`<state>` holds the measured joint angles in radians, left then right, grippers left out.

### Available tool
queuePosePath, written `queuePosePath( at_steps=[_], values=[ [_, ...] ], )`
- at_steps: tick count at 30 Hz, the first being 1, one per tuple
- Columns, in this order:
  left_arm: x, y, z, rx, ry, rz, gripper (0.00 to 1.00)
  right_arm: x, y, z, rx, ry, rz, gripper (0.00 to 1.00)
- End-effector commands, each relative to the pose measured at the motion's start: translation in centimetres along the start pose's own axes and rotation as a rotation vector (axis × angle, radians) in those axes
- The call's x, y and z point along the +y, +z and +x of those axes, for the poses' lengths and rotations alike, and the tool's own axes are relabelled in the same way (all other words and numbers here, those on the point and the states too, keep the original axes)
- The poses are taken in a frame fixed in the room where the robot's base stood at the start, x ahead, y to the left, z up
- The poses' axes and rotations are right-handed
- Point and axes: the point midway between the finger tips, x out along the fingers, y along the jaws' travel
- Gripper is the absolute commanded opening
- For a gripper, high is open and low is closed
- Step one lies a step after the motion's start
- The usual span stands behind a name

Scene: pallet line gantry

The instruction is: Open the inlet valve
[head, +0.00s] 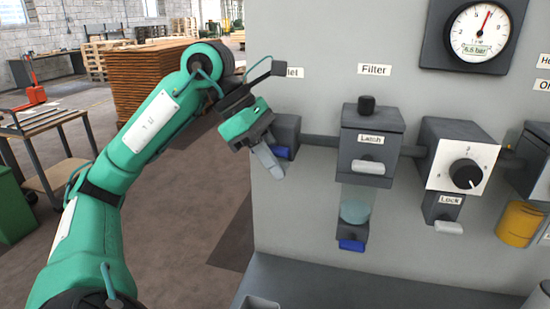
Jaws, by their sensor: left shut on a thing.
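The inlet valve (287,131) is a dark block on the left of the grey panel, under a label partly hidden by my arm, of which "let" shows. My left gripper (268,158) is at the valve's left side, fingers pointing down and right. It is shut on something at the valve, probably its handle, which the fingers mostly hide. I cannot tell the handle's angle. My right gripper is not in view.
Right of the valve, a pipe leads to the filter (373,130) with a latch and clear bowl, then a regulator knob (465,175) with a lock. A gauge (484,32) reads 6.6 bar. A grey ledge (370,285) runs below. Open floor lies left, with a cart (45,130).

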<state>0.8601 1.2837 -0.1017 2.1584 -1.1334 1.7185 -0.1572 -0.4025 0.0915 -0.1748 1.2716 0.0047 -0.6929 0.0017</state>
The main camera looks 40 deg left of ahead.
Motion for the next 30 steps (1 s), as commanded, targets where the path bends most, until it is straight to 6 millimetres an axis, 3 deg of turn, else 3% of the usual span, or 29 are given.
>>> queuePosePath(
  at_steps=[5,6,9,20,25,30],
  values=[
    [0.0,0.0,0.0,0.001,0.000,0.000,0.00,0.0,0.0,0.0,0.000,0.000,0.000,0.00],
    [0.0,0.0,0.0,0.001,0.000,0.000,0.26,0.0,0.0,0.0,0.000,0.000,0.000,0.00],
    [0.0,0.0,0.0,0.001,0.000,0.000,0.42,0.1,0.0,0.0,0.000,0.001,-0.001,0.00],
    [0.1,0.0,-0.6,-0.001,0.002,-0.001,0.42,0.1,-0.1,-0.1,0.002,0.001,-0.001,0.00],
    [0.1,0.1,-3.4,-0.003,0.004,-0.001,0.42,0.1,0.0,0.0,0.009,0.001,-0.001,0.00],
    [0.1,0.2,-7.6,-0.003,0.005,-0.001,0.42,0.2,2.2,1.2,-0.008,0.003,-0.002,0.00]
  ],
)
